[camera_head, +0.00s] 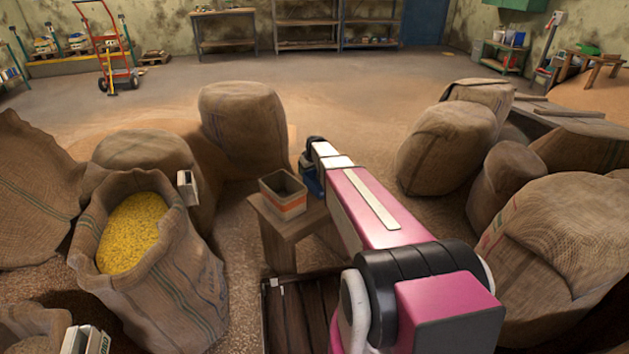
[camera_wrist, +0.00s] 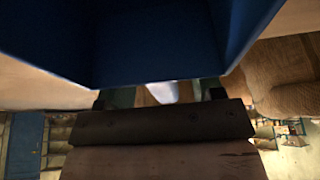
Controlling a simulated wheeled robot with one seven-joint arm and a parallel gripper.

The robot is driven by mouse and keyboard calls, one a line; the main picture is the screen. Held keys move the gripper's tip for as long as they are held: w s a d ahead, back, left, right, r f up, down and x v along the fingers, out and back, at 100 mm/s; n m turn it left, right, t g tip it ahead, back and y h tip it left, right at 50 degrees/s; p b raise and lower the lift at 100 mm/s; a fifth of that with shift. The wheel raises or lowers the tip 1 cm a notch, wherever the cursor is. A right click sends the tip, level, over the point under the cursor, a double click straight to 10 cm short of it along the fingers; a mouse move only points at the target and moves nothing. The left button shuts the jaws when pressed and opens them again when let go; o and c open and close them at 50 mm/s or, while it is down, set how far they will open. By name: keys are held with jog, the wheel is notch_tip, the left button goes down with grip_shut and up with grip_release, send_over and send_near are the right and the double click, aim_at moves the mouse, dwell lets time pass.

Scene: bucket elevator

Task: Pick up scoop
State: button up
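A blue object, which looks like the scoop (camera_head: 312,178), shows at the far end of my pink arm, beside the small box on the wooden stool. Most of it is hidden by the arm. In the wrist view a large blue hollow shape (camera_wrist: 155,45) fills the top, very close to the camera. My gripper is at the end of the arm, close to the blue object; the arm hides its fingers in the head view. Small dark parts below the blue shape may be fingertips. I cannot tell whether they are apart or closed on anything.
The small open box (camera_head: 284,196) stands on the stool (camera_head: 287,228). An open sack of yellow grain (camera_head: 150,270) stands at left. Closed sacks (camera_head: 243,125) crowd both sides. A dark slatted platform (camera_head: 293,318) lies below. Open floor lies farther back.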

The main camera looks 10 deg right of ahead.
jog(key=c, duration=1)
notch_tip(320, 180, up, 10)
jog(key=shift+r, duration=0.1)
